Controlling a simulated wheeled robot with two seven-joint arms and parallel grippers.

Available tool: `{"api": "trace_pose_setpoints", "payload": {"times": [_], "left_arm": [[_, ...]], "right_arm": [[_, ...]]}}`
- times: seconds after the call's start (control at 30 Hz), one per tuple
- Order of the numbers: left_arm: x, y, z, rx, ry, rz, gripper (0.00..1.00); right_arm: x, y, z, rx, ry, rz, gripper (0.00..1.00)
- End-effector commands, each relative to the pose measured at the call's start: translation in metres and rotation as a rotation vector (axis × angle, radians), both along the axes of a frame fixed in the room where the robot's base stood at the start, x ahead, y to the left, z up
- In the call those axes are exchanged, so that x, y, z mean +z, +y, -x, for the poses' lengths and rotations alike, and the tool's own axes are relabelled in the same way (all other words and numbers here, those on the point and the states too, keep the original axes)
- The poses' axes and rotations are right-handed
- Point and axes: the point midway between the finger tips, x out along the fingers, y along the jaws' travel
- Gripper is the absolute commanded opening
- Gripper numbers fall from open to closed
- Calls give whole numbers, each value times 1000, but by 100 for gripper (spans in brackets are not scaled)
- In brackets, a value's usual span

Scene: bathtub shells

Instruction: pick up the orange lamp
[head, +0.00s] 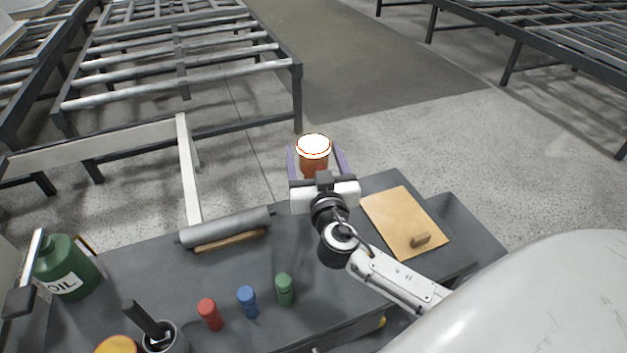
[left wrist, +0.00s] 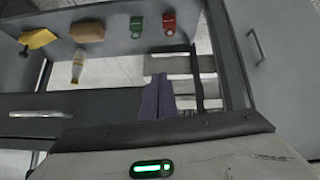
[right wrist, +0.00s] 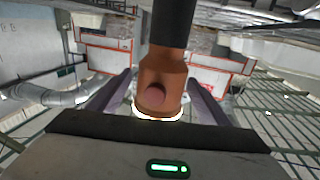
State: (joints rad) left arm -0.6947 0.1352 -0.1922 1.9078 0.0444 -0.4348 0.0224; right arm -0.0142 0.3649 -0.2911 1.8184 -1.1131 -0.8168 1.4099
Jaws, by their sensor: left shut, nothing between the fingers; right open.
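The orange lamp (head: 314,160) has a bright white glowing top in the head view. It stands at the far edge of the grey bench, between the purple fingers of my right gripper (head: 318,162). The right wrist view shows the lamp (right wrist: 162,85) with its dark shaft and glowing rim. There the right gripper's fingers (right wrist: 160,100) are spread on both sides, with gaps to the lamp. The lamp's lower part is hidden by the gripper in the head view. My left gripper (left wrist: 157,97) is shut and empty in the left wrist view, away from the lamp.
Metal racks (head: 180,60) stand behind on open floor.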

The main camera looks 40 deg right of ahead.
Motion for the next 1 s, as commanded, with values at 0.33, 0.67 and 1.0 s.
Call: {"api": "trace_pose_setpoints", "payload": {"times": [0.33, 0.67, 1.0], "left_arm": [[14, 1, -8, 1, -15, -1, 0], [14, 1, -9, 1, -16, -3, 0], [12, 1, -5, 0, -8, -3, 0]], "right_arm": [[0, -15, -30, 1, 0, 1, 71], [0, -15, -30, 1, 1, 0, 42], [1, -14, -30, 1, -1, 0, 3]]}}
